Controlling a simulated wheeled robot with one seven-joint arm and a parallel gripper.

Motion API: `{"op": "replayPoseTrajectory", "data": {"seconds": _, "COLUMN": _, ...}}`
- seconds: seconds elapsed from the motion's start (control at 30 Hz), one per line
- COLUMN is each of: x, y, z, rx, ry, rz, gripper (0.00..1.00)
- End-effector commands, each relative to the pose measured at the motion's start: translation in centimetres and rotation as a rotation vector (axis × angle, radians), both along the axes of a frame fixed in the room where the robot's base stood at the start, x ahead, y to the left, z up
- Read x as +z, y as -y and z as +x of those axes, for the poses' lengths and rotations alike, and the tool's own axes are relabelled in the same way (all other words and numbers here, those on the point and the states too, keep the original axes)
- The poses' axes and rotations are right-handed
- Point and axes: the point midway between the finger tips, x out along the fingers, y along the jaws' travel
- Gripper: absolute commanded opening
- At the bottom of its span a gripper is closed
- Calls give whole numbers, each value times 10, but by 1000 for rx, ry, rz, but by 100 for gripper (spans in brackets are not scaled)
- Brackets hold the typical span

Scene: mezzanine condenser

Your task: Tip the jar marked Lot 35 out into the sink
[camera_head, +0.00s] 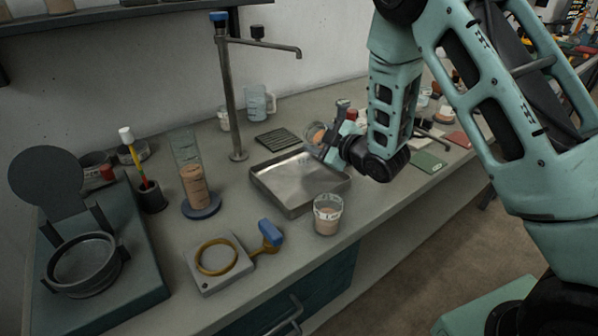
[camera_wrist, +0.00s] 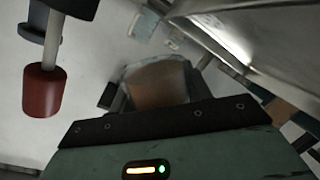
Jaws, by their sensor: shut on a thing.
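My gripper (camera_head: 329,137) is shut on a clear jar (camera_head: 315,133) with orange-brown contents. The jar is raised above the counter and looks tilted, near the back right of the sink in the picture. In the wrist view the jar (camera_wrist: 157,82) sits between the dark jaws, contents still inside; its marking cannot be read. The sink (camera_head: 286,194) is a shallow steel basin, and it shows at the upper right of the wrist view (camera_wrist: 235,40). Another jar (camera_head: 327,216), pale brown inside with a white label, stands at the sink's front right corner; its label is too small to read.
A tall tap (camera_head: 232,100) stands behind the sink, beside a dark ribbed mat (camera_head: 277,139). A measuring cylinder (camera_head: 195,185), a ring plate with a blue handle (camera_head: 217,262) and a lidded round device (camera_head: 85,262) stand left. A green mat (camera_head: 428,162) lies right.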

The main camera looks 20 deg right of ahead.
Motion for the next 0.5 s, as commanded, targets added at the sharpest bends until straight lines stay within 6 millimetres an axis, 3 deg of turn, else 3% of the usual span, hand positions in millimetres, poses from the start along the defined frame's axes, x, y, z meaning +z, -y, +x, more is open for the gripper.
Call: {"op": "replayPoseTrajectory", "data": {"seconds": 0.5, "x": -4, "y": 0, "z": 0, "rx": 0, "ry": 25, "rz": -65, "gripper": 11}}
